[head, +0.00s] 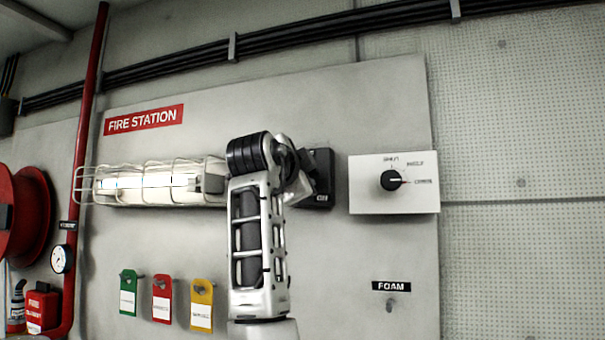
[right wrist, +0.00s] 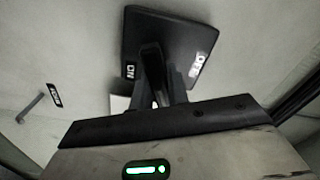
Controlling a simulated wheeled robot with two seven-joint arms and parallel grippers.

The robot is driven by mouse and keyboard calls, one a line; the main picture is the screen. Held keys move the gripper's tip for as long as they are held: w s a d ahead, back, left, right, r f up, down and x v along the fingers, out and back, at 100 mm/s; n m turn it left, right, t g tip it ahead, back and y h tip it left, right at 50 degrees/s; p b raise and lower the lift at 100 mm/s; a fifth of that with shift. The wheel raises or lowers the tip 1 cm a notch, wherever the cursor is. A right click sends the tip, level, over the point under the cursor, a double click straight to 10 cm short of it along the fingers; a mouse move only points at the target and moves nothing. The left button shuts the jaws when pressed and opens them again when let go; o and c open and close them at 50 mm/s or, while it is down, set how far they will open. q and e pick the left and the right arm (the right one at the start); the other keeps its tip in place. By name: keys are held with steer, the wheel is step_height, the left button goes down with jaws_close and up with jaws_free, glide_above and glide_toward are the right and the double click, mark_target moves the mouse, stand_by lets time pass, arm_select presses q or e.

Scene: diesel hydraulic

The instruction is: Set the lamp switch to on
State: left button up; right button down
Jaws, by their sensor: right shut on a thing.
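The lamp switch is a dark box (head: 319,172) on the grey wall panel, right of the caged lamp (head: 150,186). A white ON label shows at its lower right in the head view. In the right wrist view the dark switch plate (right wrist: 172,38) fills the upper middle, tilted, with a white label near each lower corner. My right gripper (right wrist: 160,78) is shut on the switch at the plate's middle; the gripped part is mostly hidden by the fingers. In the head view my arm covers the switch's left part. My left gripper is out of view.
A white plate with a black rotary knob (head: 391,180) sits close right of the switch. Green (head: 128,292), red (head: 162,299) and yellow (head: 202,305) tags hang below the lamp. A red pipe (head: 86,140) and hose reel (head: 30,212) stand left. A FOAM label (head: 391,286) is lower right.

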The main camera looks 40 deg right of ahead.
steer(key=m, duration=0.3)
steer(key=shift+f+m+p, duration=0.2)
steer(key=shift+m+p, duration=0.1)
steer(key=shift+m, duration=0.1)
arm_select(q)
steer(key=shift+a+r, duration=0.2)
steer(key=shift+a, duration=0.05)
arm_select(e)
steer(key=shift+f+m, duration=0.1)
steer(key=shift+m, duration=0.7)
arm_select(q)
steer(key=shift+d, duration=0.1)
arm_select(e)
steer(key=c, duration=1.4)
jaws_free()
steer(key=shift+s, duration=0.1)
steer(key=shift+o, duration=0.2)
